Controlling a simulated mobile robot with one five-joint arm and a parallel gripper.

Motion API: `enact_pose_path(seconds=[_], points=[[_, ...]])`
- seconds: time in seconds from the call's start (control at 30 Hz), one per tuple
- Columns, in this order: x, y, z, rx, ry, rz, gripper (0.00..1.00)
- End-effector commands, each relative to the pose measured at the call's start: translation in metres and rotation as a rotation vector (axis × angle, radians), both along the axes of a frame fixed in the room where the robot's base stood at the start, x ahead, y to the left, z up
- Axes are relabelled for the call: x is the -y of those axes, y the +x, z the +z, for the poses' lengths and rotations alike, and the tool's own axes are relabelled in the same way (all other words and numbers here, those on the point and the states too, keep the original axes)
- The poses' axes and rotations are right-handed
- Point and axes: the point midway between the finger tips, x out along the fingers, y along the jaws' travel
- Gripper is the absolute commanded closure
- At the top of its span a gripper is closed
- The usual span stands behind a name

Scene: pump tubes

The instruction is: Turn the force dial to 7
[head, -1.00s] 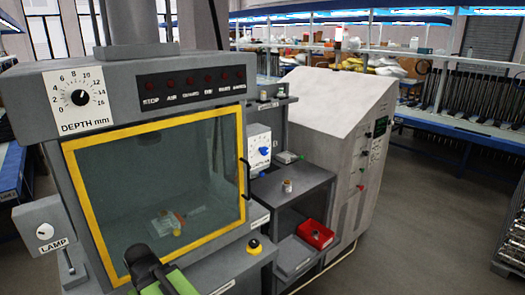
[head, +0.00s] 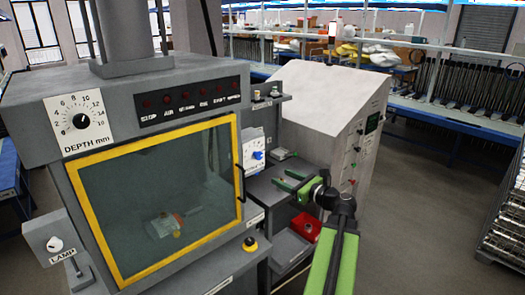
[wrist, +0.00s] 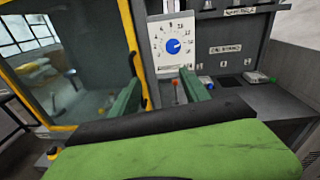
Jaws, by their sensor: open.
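A dial with a blue knob (wrist: 173,46) sits on a white upright plate with a ring of numbers, straight ahead in the wrist view. In the head view the blue knob (head: 257,155) is at the right side of the machine. The numbers and the knob's exact setting are too small to read. My gripper (head: 283,180) is open and empty, to the right of and below the dial in the head view. Its two green fingers also show in the wrist view (wrist: 161,83), pointing toward the dial and apart from it.
The machine's yellow-framed window (head: 160,200) is left of the dial. A depth dial (head: 80,121), a row of red buttons, a lamp knob (head: 54,244) and a yellow button (head: 249,244) are on the machine. A red bin (head: 305,226) lies on the shelf below my arm. A grey cabinet (head: 325,110) stands behind.

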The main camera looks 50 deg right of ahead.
Motion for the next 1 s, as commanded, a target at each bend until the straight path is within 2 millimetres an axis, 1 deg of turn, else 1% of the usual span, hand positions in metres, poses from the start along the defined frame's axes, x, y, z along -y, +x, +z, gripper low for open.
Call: enact_pose_path(seconds=[0.03,0.13,0.27,0.37,0.47,0.8,0.9,1.0], points=[[0.014,-0.013,0.010,0.030,0.041,-0.036,0.46],[0.025,-0.024,0.017,0.060,0.084,-0.065,0.46],[0.026,-0.022,0.017,0.064,0.089,-0.065,0.46],[0.027,-0.010,0.017,0.062,0.088,-0.062,0.46],[0.028,0.011,0.017,0.061,0.087,-0.060,0.46],[0.034,0.098,0.017,0.060,0.085,-0.059,0.46],[0.036,0.120,0.017,0.060,0.085,-0.059,0.46],[0.036,0.137,0.017,0.060,0.084,-0.059,0.46]])
